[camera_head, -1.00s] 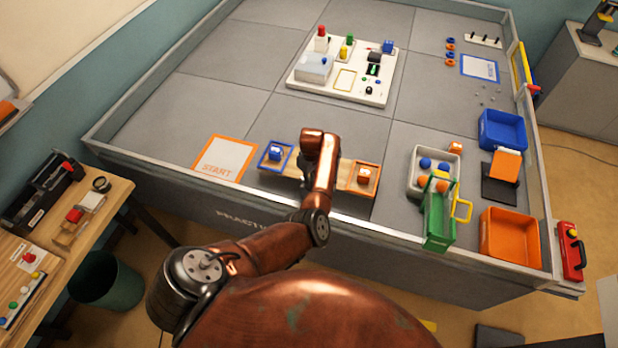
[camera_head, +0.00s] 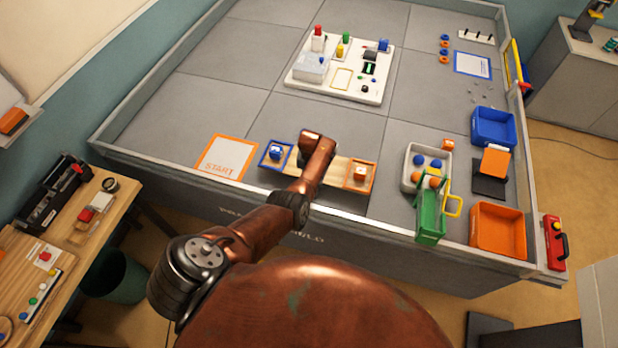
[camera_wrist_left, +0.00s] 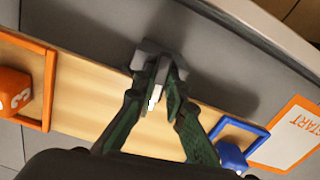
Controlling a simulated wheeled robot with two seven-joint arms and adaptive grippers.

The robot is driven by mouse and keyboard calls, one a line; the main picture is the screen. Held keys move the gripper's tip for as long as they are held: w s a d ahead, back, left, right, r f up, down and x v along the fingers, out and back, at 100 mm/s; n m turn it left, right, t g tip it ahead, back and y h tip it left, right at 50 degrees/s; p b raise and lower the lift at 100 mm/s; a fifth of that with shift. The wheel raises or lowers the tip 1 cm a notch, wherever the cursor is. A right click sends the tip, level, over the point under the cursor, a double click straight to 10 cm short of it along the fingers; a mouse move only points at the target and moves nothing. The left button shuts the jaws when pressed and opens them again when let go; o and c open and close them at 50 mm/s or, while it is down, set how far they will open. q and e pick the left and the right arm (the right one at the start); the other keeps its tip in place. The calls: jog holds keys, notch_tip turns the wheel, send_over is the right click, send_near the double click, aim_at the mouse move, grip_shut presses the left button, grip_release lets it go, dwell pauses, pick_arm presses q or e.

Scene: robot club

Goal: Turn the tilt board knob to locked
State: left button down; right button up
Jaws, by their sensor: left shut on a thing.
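The tilt board (camera_head: 335,172) is a wooden plank at the front of the grey table, with a blue-framed end (camera_head: 264,158) and an orange-framed end (camera_head: 360,186). It also crosses the wrist view (camera_wrist_left: 85,95). In the wrist view, my left gripper (camera_wrist_left: 160,82) has its dark green fingers closed around the grey knob (camera_wrist_left: 147,52) at the board's middle edge. A white strip shows between the fingers. The fingers hide much of the knob, and I cannot read its setting. In the head view my copper arm hides the knob and fingers. My right gripper is not in view.
A blue cube (camera_head: 276,153) and an orange cube (camera_head: 361,174) sit in the end frames. The START square (camera_head: 226,158) lies to the left. The table's front wall (camera_head: 200,182) runs close by.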

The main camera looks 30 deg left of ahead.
pick_arm(q)
jog(key=shift+m, duration=0.9)
jog(key=shift+a+p, duration=0.1)
jog(key=shift+p, duration=0.2)
jog(key=c, duration=2)
grip_release()
jog(key=shift+o, duration=0.2)
jog(key=shift+r, duration=0.1)
notch_tip(320, 180, up, 12)
